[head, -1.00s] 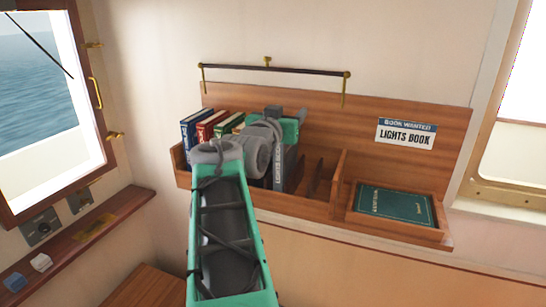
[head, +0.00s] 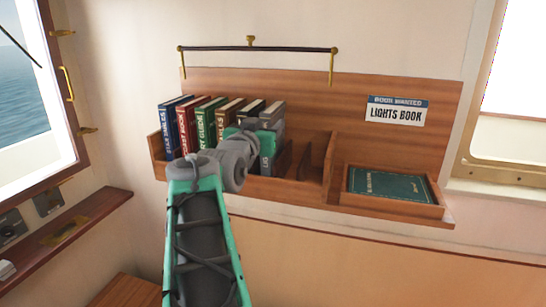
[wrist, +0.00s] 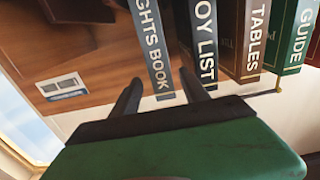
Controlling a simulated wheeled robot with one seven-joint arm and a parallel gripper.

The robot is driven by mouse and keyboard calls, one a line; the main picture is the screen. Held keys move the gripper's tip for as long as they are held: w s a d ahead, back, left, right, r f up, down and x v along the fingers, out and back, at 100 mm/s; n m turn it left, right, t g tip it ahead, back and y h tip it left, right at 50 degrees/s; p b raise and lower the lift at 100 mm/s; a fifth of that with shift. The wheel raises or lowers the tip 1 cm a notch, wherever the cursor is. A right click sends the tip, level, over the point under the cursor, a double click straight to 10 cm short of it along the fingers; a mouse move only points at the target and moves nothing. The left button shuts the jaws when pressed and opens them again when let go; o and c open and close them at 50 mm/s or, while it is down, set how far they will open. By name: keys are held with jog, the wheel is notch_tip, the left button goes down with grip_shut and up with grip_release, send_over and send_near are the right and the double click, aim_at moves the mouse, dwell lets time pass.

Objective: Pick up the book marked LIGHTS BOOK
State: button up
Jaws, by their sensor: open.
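The LIGHTS BOOK is a grey book (head: 277,130) standing upright at the right end of the row on the wooden shelf (head: 300,190). Its spine, lettered "GHTS BOOK", shows upside down in the wrist view (wrist: 154,42). My gripper (wrist: 160,78) is open, with one dark finger on each side of the spine's near end in that view. I cannot tell how far the fingers reach along the book or whether they touch it. In the head view my arm and gripper (head: 252,128) hide part of the spine. A sign (head: 396,111) reads "BOOK WANTED LIGHTS BOOK".
A dark BUOY LIST book (wrist: 200,40) stands beside it, then brown TABLES (wrist: 254,40), green GUIDE (wrist: 293,40), red and blue books. A green book (head: 388,186) lies in the right tray. A rail (head: 258,48) runs above.

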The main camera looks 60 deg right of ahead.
jog(key=shift+d+f, duration=0.2)
jog(key=shift+d, duration=0.05)
jog(key=d+p, duration=0.1)
jog(key=d, duration=0.1)
jog(key=w+d+p, duration=0.1)
jog(key=d+p, duration=0.2)
jog(key=d, duration=0.1)
jog(key=shift+w+d+r, duration=0.2)
jog(key=shift+d+r, duration=0.05)
jog(key=shift+d, duration=0.05)
jog(key=shift+w+d+f, duration=0.1)
jog(key=shift+d+f, duration=0.05)
jog(key=shift+d, duration=0.2)
jog(key=shift+a, duration=0.1)
jog(key=shift+c, duration=0.5)
grip_shut()
